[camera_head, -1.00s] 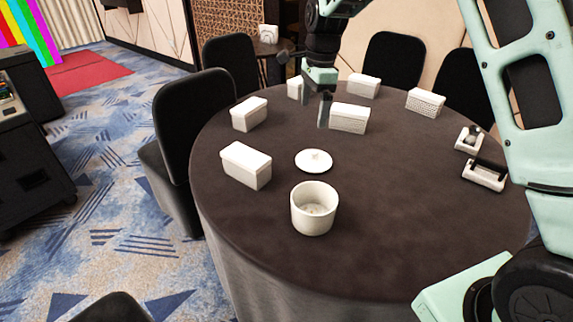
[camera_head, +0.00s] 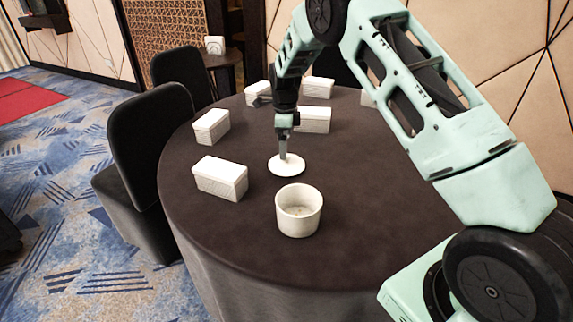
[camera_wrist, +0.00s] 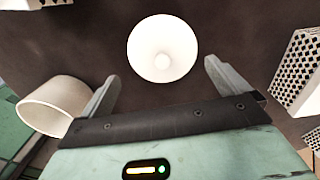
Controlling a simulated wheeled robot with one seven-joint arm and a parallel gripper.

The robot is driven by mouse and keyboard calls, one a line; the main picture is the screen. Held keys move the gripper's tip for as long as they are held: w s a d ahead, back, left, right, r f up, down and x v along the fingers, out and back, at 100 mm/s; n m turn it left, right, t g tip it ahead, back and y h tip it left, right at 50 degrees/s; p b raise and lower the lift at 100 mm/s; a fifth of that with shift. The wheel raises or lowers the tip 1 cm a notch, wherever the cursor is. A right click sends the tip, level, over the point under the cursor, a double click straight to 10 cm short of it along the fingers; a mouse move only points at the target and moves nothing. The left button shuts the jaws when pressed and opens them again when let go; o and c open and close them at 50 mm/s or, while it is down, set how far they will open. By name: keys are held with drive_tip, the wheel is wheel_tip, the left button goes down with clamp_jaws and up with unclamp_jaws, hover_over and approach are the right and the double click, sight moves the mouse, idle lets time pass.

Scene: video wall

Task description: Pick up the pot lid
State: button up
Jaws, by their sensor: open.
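The pot lid (camera_head: 287,168) is a round white disc lying on the dark table, behind the pot in the head view. In the wrist view the lid (camera_wrist: 162,50) shows a small round knob at its middle. The white pot (camera_head: 299,212) stands open and empty-looking; its side shows at the left of the wrist view (camera_wrist: 55,105). My gripper (camera_head: 283,153) points down above the lid, overlapping it in the head view. In the wrist view its two fingers (camera_wrist: 162,90) are spread wide with nothing between them, and the lid lies just beyond the fingertips.
White boxes stand around the lid: one at left (camera_head: 220,178), one behind it (camera_head: 211,127), and one at the back (camera_head: 312,119). The round dark table (camera_head: 240,240) has free room in front of the pot. Black chairs (camera_head: 155,140) stand at its left.

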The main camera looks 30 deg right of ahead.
drive_tip(key=shift+d+f+p, duration=0.15)
drive_tip(key=shift+f+p, duration=0.1)
drive_tip(key=shift+f, duration=1.3)
drive_tip(key=shift+d+f+p, duration=0.15)
drive_tip(key=shift+f+p, duration=0.05)
drive_tip(key=shift+f, duration=1.3)
